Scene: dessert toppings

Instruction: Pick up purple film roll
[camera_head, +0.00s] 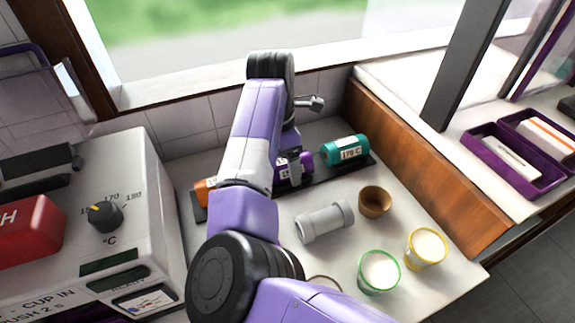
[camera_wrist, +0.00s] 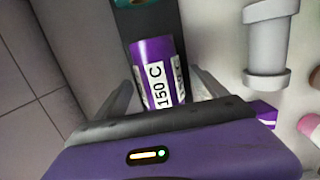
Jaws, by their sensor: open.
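The purple film roll (camera_wrist: 153,52) has a white label reading "150 C". In the wrist view it lies between the two fingers of my gripper (camera_wrist: 161,72), which is open around it. Whether either finger touches the roll cannot be told. In the head view the purple roll (camera_head: 305,166) shows only in part behind my arm, in the dark holder (camera_head: 370,160).
A teal "170 C" roll (camera_head: 345,150) sits right of the purple one, an orange roll (camera_head: 204,190) left. A heater box (camera_head: 140,210) stands left.

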